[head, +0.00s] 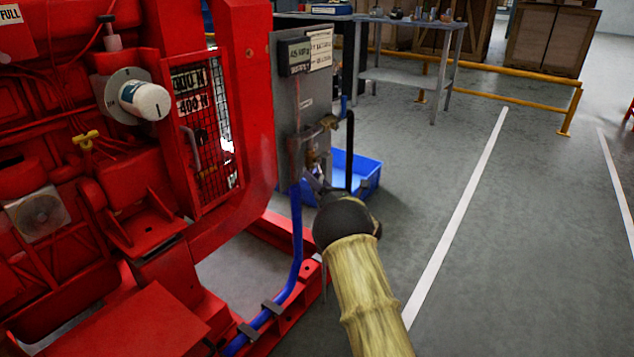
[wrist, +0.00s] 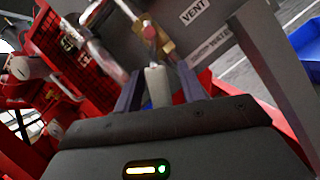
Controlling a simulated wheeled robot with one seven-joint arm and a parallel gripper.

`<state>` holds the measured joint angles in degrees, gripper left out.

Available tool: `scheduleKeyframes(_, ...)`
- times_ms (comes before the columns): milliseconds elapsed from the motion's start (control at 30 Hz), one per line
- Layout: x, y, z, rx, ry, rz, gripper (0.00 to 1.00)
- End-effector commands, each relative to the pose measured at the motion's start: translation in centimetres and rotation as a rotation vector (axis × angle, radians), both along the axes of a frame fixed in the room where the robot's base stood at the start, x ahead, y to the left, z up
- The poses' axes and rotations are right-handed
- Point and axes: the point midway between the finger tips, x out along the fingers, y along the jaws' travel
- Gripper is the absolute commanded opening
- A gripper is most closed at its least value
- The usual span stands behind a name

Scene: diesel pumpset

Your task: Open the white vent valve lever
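The white vent valve lever (wrist: 157,86) stands between the two fingers of my gripper (wrist: 160,86) in the wrist view. The fingers are apart, one on each side of the lever, with a narrow gap showing at least on the right. I see no clear contact. The brass-coloured valve body (wrist: 152,35) is just beyond the fingertips, below left of the VENT label (wrist: 196,10).
The red engine and its frame (head: 230,120) fill the left side. A blue hose (head: 297,240) runs down beside the panel. A blue bin (head: 365,170) stands on the floor behind the valve. A workbench (head: 410,75) and yellow rail (head: 520,93) are farther back. The floor at right is clear.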

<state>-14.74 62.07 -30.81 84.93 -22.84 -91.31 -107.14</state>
Motion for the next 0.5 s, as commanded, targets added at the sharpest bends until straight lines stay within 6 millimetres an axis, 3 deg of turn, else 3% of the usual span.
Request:
scheduleKeyframes(267,-1.4,-1.2,-0.5,0.000,0.004,-0.001,0.40)
scheduleKeyframes(500,-4.7,-3.8,-1.9,-0.001,0.005,0.000,0.40)
